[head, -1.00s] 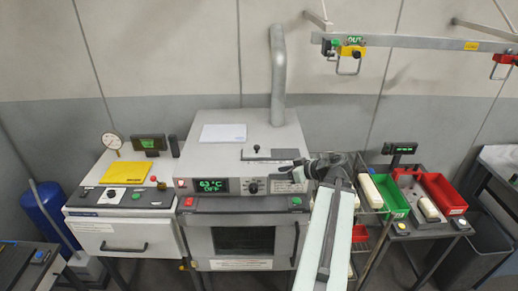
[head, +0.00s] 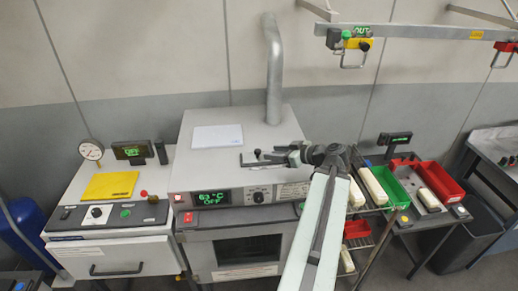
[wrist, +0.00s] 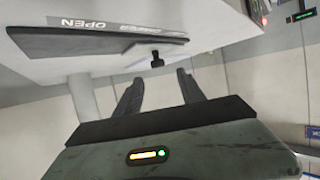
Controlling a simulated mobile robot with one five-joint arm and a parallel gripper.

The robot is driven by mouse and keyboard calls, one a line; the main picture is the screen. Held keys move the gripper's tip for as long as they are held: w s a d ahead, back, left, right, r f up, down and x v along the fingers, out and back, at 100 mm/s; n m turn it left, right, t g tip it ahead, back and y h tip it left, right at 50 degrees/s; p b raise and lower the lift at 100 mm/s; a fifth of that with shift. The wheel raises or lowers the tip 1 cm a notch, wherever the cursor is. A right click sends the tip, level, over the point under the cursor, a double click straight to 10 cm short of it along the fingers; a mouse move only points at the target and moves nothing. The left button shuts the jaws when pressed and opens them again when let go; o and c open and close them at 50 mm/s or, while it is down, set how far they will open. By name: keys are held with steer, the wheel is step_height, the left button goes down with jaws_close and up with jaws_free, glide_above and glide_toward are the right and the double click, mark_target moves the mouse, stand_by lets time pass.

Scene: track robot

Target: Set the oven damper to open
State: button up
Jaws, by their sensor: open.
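The oven (head: 225,246) stands in the middle, with the damper plate (head: 247,162) on its top. A small black damper knob (head: 258,153) stands up near the plate's left end. In the wrist view the picture is turned over: the dark damper plate (wrist: 70,43) bears the word OPEN at its left end, and the knob (wrist: 156,60) is near the other end. My gripper (head: 284,157) reaches in from the right, close to the knob. In the wrist view my gripper (wrist: 158,84) is open and empty, with the knob just beyond the fingertips, apart from them.
The oven panel (head: 209,198) reads 63 °C OFF. A white sheet (head: 217,136) lies on the oven top, and a vent pipe (head: 273,70) rises behind. A green bin (head: 390,185) and red bin (head: 440,180) stand right. A rail (head: 420,37) with hanging hooks is overhead.

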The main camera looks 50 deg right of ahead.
mark_target(260, 152)
steer(key=b+x, duration=0.1)
steer(key=x, duration=0.2)
steer(key=b+x, duration=0.1)
steer(key=x, duration=0.2)
steer(key=shift+w+d+f+b, duration=0.2)
steer(key=shift+f+b, duration=0.05)
steer(key=shift+b, duration=0.15)
steer(key=shift+w+a, duration=0.1)
steer(key=shift+w, duration=0.3)
jaws_close()
steer(key=shift+s, duration=0.1)
stand_by(0.5)
